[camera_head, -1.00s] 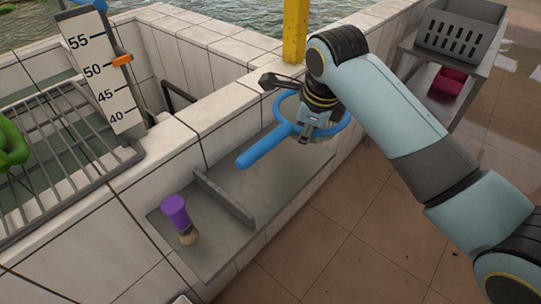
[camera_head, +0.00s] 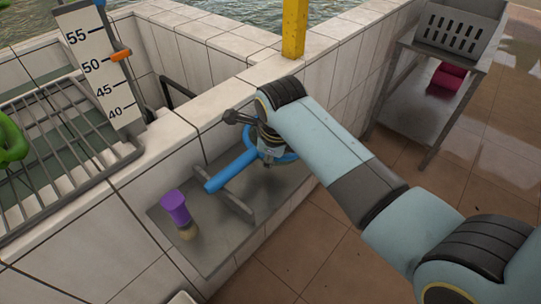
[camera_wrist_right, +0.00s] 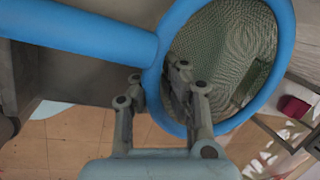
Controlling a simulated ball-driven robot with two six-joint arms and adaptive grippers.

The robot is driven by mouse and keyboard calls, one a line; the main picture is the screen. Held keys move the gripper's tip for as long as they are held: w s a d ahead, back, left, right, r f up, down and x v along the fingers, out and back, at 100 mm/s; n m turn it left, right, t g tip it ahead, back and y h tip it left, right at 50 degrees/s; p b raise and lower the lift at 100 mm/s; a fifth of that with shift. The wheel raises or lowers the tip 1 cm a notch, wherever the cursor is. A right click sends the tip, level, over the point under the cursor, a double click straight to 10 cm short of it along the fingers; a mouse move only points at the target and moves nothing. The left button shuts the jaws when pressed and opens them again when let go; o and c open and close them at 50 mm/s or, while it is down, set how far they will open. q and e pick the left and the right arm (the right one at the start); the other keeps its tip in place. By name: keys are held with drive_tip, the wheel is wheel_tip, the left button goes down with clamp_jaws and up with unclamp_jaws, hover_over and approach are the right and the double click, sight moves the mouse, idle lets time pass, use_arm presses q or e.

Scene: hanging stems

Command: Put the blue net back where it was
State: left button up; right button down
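The blue net (camera_head: 231,171) has a blue handle and a round hoop with mesh. It is over the grey ledge (camera_head: 208,245) on the tiled wall, its handle pointing to the lower left and crossing the upright divider (camera_head: 232,201). I cannot tell whether it touches the ledge. My right gripper (camera_head: 267,158) is shut on the hoop, near where the handle joins. In the right wrist view the fingers (camera_wrist_right: 158,75) straddle the rim of the net (camera_wrist_right: 85,30), and mesh shows behind them. My arm hides part of the hoop in the head view.
A metal rack (camera_head: 60,140) and a numbered gauge (camera_head: 99,65) are at the left. A yellow post (camera_head: 294,28) rises behind. A grey crate (camera_head: 459,38) sits on a side table at the right.

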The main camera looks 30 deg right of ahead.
drive_tip(key=c, duration=1.5)
unclamp_jaws()
drive_tip(key=shift+f, duration=0.1)
drive_tip(key=p+v, duration=0.1)
drive_tip(key=v, duration=1.1)
